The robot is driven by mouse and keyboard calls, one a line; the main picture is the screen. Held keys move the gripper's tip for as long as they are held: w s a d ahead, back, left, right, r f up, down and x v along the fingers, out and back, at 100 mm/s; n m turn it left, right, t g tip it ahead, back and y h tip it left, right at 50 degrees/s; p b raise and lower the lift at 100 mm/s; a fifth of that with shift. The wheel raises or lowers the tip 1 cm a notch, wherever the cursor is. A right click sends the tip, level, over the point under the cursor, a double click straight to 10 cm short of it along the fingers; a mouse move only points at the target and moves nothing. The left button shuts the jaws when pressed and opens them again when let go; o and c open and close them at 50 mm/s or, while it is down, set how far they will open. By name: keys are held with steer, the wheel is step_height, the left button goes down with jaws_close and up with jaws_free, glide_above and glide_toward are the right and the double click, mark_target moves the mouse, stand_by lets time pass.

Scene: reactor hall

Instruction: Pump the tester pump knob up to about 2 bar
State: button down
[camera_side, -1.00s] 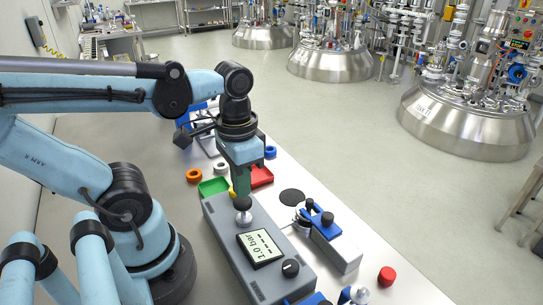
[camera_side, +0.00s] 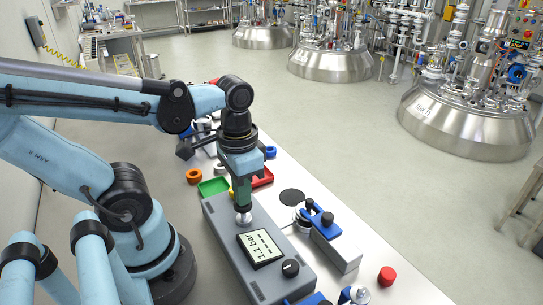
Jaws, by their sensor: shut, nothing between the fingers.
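The grey tester (camera_side: 219,222) stands on the white bench, with a display (camera_side: 261,248) that reads 1.1 bar. The pump knob (camera_side: 243,217) is on the tester's top, near its far end; its black top is largely hidden by my gripper and its silvery lower part shows. My gripper (camera_side: 242,204) points straight down with its fingers shut and empty, and its tips are on top of the knob. A black dial (camera_side: 290,268) sits beside the display toward the near end.
A blue and grey clamp device (camera_side: 333,240) stands right of the tester. A black disc (camera_side: 292,197), a red cap (camera_side: 387,276), a green tray (camera_side: 213,187), a red tray (camera_side: 263,177) and an orange ring (camera_side: 194,176) lie around on the bench.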

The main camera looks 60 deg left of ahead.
steer(key=shift+f, duration=1.1)
steer(key=shift+r, duration=2.25)
steer(key=shift+f, duration=2.1)
steer(key=shift+r, duration=2.1)
